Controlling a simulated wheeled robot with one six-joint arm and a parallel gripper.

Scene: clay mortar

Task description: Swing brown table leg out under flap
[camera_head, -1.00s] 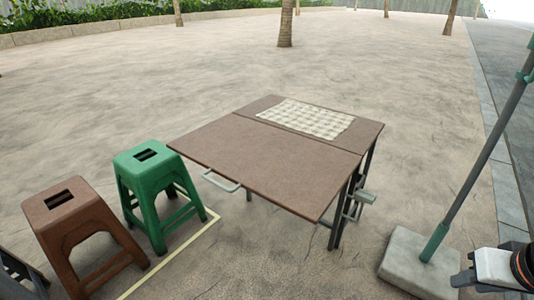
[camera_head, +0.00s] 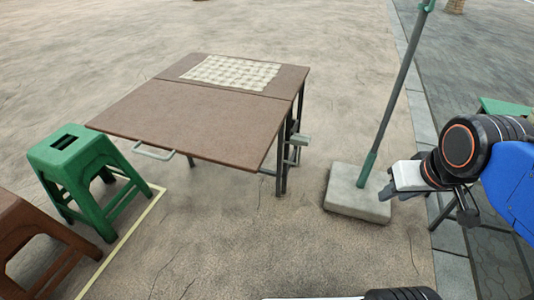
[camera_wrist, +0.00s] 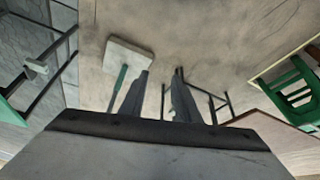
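The brown table (camera_head: 235,64) stands left of centre in the head view, with its brown flap (camera_head: 190,115) level on the near side. Dark legs (camera_head: 283,165) show under the right side, near the seam. A pale grey handle-like piece (camera_head: 299,139) sticks out beside them. No leg shows under the flap's near right corner. My gripper (camera_head: 384,194) is at the right, well apart from the table, near the pole base. In the wrist view my gripper (camera_wrist: 162,75) has its two fingers apart with nothing between them; thin dark legs (camera_wrist: 212,100) show beyond the right finger.
A green pole stands in a concrete base (camera_head: 357,195) between table and gripper. A green stool (camera_head: 85,175) and a brown stool (camera_head: 35,240) are at left. A checkered sheet (camera_head: 230,73) lies on the tabletop. The paving in front of the table is clear.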

